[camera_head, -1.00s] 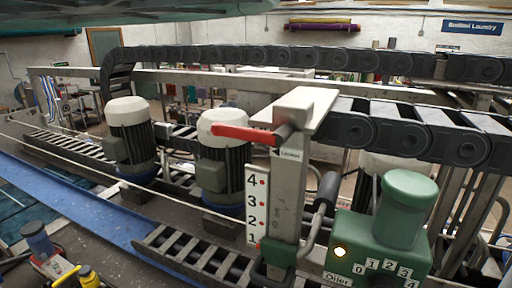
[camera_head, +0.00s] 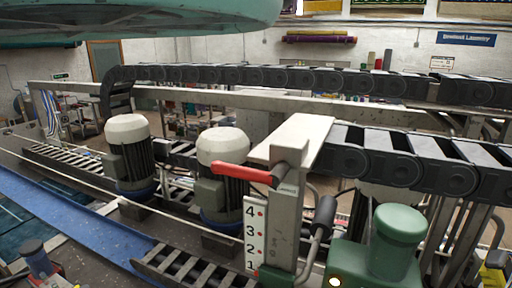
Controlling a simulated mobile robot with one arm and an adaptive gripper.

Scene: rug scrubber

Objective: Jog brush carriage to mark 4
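A grey upright post (camera_head: 284,225) with a cream top plate (camera_head: 303,138) stands right of the middle; it may be part of the brush carriage, but I cannot tell. A red lever (camera_head: 244,174) lies almost level across its upper part, with a small label beside it too blurred to read. A white number plate (camera_head: 254,233) on its left side reads 4, 3, 2, 1 from top to bottom, with a red dot by each number. A black-gripped handle (camera_head: 323,217) leans just right of the post. My gripper is not in view.
Two motors with cream caps (camera_head: 127,129) (camera_head: 223,146) stand left of the post. A green oiler (camera_head: 393,245) with a lit lamp (camera_head: 335,281) is at lower right. Black cable chains (camera_head: 410,165) cross behind. A blue rail (camera_head: 85,220) runs along the left.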

